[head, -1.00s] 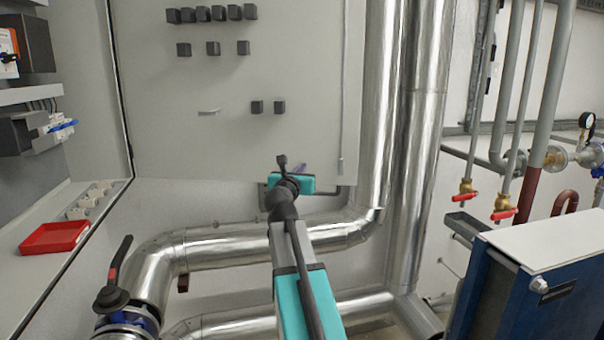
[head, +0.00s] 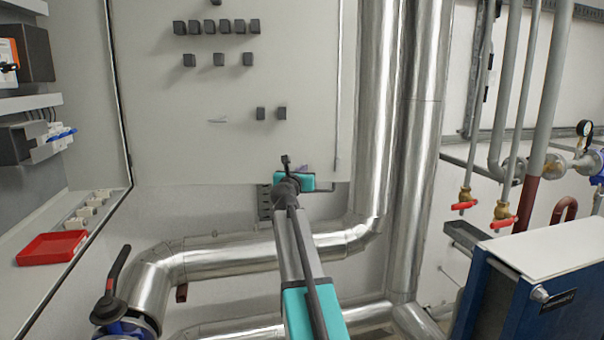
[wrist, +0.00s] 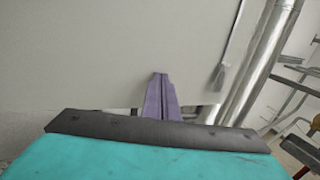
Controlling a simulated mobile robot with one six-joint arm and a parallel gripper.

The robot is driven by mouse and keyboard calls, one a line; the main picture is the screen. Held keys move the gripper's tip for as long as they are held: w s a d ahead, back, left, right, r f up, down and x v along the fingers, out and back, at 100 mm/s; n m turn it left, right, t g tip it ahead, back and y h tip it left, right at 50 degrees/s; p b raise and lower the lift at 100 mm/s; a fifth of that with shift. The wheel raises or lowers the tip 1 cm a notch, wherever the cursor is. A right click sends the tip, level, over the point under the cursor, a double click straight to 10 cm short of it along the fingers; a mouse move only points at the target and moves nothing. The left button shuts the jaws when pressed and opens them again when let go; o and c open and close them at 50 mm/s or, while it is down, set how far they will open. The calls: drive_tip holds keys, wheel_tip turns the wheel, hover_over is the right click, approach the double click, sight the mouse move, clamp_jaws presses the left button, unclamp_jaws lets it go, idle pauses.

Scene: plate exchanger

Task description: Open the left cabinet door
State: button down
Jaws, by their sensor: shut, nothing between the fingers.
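The left cabinet door (head: 230,155) is a large grey panel with several black knobs. It stands open, swung out to the right from the cabinet (head: 85,150), whose inside shows at the far left. The door also fills the upper wrist view (wrist: 100,55). My gripper (head: 302,168) is at the door's lower right, by its bottom edge, on the face turned to me. Its purple fingers (wrist: 161,95) are together and empty, pointing at the panel. I cannot tell whether they touch it.
A red tray (head: 52,248) lies on the cabinet's bottom ledge. Silver pipes (head: 418,130) run behind and below the door. A black-handled valve (head: 112,290) is at the lower left. A blue cabinet with a white top (head: 545,250) stands at the lower right.

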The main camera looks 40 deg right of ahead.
drive_tip(key=shift+w+d, duration=0.7)
drive_tip(key=shift+w, duration=0.35)
drive_tip(key=shift+w+d, duration=0.75)
drive_tip(key=shift+w, duration=0.3)
drive_tip(key=shift+w+d, duration=0.7)
drive_tip(key=shift+w, duration=0.35)
drive_tip(key=shift+s+a, duration=0.1)
drive_tip(key=shift+s, duration=0.05)
drive_tip(key=shift+s+a+p, duration=0.4)
drive_tip(key=shift+s, duration=0.35)
drive_tip(key=s+a+b, duration=0.2)
drive_tip(key=s+a, duration=0.3)
drive_tip(key=s, duration=0.6)
drive_tip(key=shift+d, duration=0.1)
